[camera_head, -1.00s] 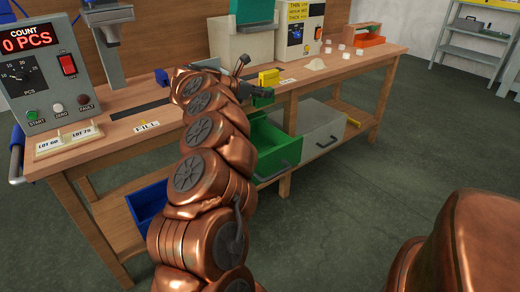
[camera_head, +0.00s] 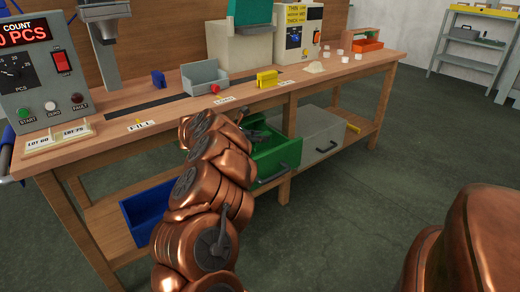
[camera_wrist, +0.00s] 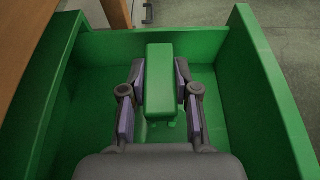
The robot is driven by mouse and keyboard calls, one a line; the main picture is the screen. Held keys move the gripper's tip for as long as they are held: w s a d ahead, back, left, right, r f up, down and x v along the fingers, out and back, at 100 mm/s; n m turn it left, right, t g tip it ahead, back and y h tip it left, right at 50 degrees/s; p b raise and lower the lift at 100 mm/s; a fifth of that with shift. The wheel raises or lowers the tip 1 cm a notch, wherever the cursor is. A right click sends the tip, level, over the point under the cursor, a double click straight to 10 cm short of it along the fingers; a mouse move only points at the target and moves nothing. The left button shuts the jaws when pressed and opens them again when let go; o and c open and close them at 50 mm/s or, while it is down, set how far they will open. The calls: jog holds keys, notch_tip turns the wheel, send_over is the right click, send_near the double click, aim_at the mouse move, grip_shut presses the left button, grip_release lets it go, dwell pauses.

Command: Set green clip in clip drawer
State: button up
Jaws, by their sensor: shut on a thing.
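The green clip (camera_wrist: 160,78) is a block between the two fingers of my gripper (camera_wrist: 160,98) in the wrist view. My gripper is shut on it. The clip drawer (camera_head: 284,160) is green, pulled out under the bench, with a dark handle on its front. Its wall (camera_wrist: 268,85) surrounds the clip and fingers in the wrist view, with the green floor below. In the head view my gripper (camera_head: 258,134) is low at the drawer's opening, and the clip cannot be made out there. I cannot tell whether the clip touches the drawer floor.
A blue drawer (camera_head: 148,210) is open at the lower left. A closed grey drawer (camera_head: 322,136) is right of the green one.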

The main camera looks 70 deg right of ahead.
aim_at(259, 146)
jog(key=shift+f+b, duration=0.65)
jog(key=shift+f, duration=1.45)
jog(key=shift+f, duration=0.15)
jog(key=o, duration=0.8)
jog(key=shift+o, duration=0.2)
jog(key=shift+w+a+r, duration=0.1)
jog(key=shift+r, duration=0.2)
jog(key=p+v, duration=0.3)
jog(key=v, duration=0.7)
jog(key=shift+w, duration=0.1)
jog(key=shift+v, duration=0.8)
jog(key=shift+f, duration=0.1)
